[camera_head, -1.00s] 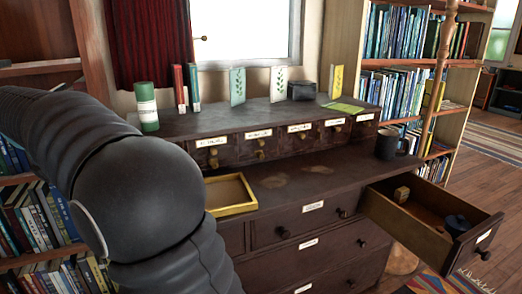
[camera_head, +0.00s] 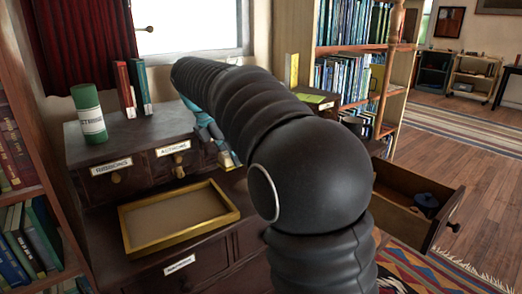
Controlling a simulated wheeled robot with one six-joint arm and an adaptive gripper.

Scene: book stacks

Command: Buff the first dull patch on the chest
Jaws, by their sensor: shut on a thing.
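The dark wooden chest (camera_head: 97,225) stands in front of me, with a raised row of small labelled drawers at its back. My arm crosses the middle of the view and hides much of the chest top, including the dull patches. My gripper (camera_head: 221,148), partly seen as blue parts beyond the arm, points down near the small drawer fronts, just above the chest top. It is shut on a small pale yellowish thing (camera_head: 228,161), mostly hidden; I cannot tell whether this touches the wood.
A yellow-rimmed tray (camera_head: 180,240) lies on the chest top left of my arm. A green canister (camera_head: 89,115) and books (camera_head: 131,88) stand on the raised back. A drawer (camera_head: 436,225) juts out at right with a dark blue item (camera_head: 428,203) inside. Bookshelves flank the chest.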

